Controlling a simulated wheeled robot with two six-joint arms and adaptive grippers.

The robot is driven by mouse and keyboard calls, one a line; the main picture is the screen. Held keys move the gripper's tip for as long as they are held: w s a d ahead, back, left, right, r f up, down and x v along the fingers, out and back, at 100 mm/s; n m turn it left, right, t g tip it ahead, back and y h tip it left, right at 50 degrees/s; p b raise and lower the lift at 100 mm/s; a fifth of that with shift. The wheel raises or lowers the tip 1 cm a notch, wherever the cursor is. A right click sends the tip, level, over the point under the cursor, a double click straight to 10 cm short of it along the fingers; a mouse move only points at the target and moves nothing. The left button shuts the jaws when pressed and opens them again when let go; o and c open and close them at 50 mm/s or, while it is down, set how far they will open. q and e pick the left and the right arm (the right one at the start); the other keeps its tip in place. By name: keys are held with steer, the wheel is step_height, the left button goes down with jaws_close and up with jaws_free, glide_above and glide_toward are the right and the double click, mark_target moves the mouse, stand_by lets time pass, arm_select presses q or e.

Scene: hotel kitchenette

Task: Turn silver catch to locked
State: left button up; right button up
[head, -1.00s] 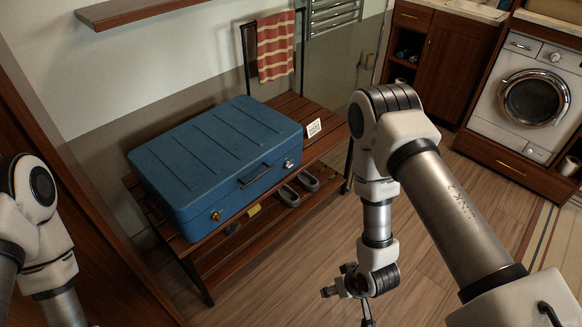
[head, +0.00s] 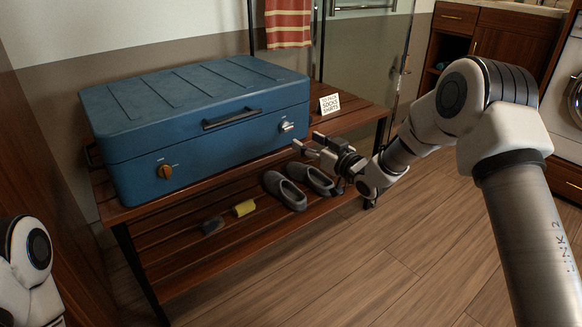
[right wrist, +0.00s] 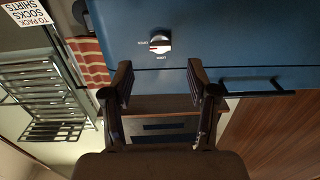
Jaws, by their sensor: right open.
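The blue suitcase (head: 215,135) lies shut on the slatted wooden bench. Its silver catch (head: 287,126) is on the front face, right of the black handle (head: 231,118). In the right wrist view the silver catch (right wrist: 160,42) is a round knob with a red mark, with small labels beside and below it; its exact setting is hard to tell. My right gripper (head: 308,145) is open and empty, just in front of and slightly below the catch, apart from it. In the right wrist view its fingers (right wrist: 160,74) straddle the line to the catch. My left gripper is out of view.
An orange knob (head: 165,171) is on the suitcase's front left. A sign (head: 329,104) stands on the bench (head: 355,118). Grey shoes (head: 285,190) and a yellow item (head: 244,208) lie on the lower shelf. The floor in front is clear.

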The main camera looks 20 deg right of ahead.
mark_target(287, 128)
steer(key=b+x, duration=0.3)
steer(key=x, duration=0.3)
steer(key=shift+w+a+f, duration=0.15)
steer(key=shift+w, duration=0.2)
steer(key=shift+w+a, duration=0.2)
steer(key=shift+w, duration=0.25)
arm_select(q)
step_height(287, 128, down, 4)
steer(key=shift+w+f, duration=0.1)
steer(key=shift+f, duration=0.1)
arm_select(e)
steer(key=shift+r, duration=0.25)
jaws_close()
